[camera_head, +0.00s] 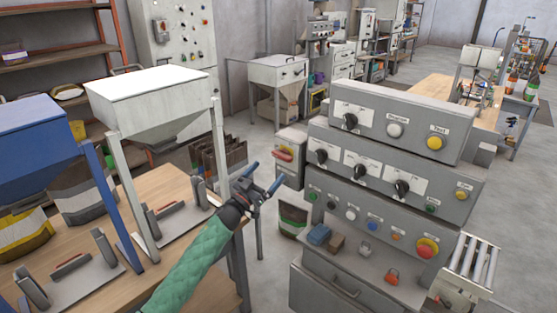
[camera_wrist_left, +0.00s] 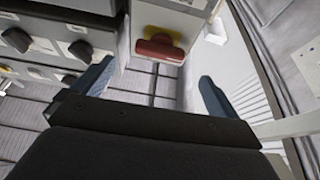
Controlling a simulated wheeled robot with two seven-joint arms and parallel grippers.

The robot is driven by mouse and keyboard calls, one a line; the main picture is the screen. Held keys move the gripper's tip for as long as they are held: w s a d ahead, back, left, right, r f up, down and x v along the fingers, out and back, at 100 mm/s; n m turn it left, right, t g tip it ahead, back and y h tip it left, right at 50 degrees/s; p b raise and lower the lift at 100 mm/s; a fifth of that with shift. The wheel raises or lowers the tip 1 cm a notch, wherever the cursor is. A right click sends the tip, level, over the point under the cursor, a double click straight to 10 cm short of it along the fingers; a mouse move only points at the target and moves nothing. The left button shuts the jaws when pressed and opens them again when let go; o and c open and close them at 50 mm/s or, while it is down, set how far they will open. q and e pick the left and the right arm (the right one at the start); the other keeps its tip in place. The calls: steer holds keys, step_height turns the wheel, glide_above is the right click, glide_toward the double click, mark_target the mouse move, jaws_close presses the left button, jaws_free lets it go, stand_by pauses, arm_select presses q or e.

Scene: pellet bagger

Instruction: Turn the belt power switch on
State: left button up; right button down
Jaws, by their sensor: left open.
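A grey switch box (camera_head: 289,172) is on the left side of the control console. It carries a red rotary handle (camera_head: 283,154) on a yellow base, and the handle lies roughly level. No label on this box is readable, so I cannot confirm that it is the belt power switch. My left gripper (camera_head: 263,177) is open and empty, just left of the box and apart from it. In the left wrist view, the red handle (camera_wrist_left: 160,48) shows beyond the gap between the blue fingertips, lying across the picture. My right gripper is out of view.
The console (camera_head: 400,150) has several black knobs, coloured buttons and a red mushroom button (camera_head: 427,247). A wooden table (camera_head: 185,250) with a white hopper (camera_head: 150,95) and a blue hopper (camera_head: 35,130) stands at left.

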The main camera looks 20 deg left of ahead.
mark_target(280, 158)
arm_select(q)
steer(key=p+x, duration=0.2)
steer(key=x, duration=0.4)
steer(key=shift+r+p, duration=0.15)
steer(key=shift+p, duration=0.15)
steer(key=shift+w+d+r, duration=0.1)
steer(key=shift+w+d, duration=0.1)
steer(key=shift+w, duration=0.4)
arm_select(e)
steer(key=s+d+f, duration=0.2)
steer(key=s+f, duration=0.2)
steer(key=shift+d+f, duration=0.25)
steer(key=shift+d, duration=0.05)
arm_select(q)
steer(key=c, duration=1)
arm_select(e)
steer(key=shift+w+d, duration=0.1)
